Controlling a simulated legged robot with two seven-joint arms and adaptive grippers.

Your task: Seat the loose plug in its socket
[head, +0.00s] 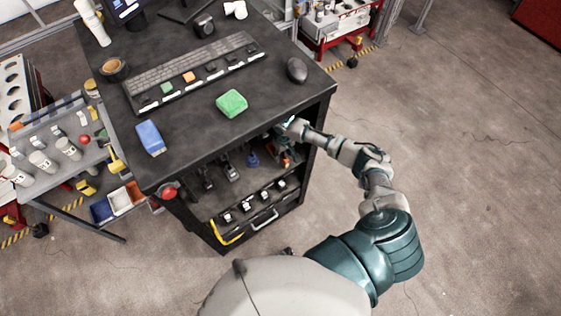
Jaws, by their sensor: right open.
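My right arm reaches from the bottom right to the front of the black workstation (180,130). My right gripper (286,152) is open at the right end of the open shelf under the worktop, small and partly hidden by the worktop edge. Orange and dark parts show close to it; I cannot tell if they touch it. A blue item (252,160) and a dark, light-topped item (231,172) stand on the shelf to its left. I cannot tell which of these is the loose plug or its socket. My left gripper is out of view.
A keyboard (190,70), green sponge (231,103), blue block (150,138) and mouse (297,70) lie on the worktop. A red knob (168,192) sits at its front left corner. A cluttered cart (75,180) stands left. The floor at right is clear.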

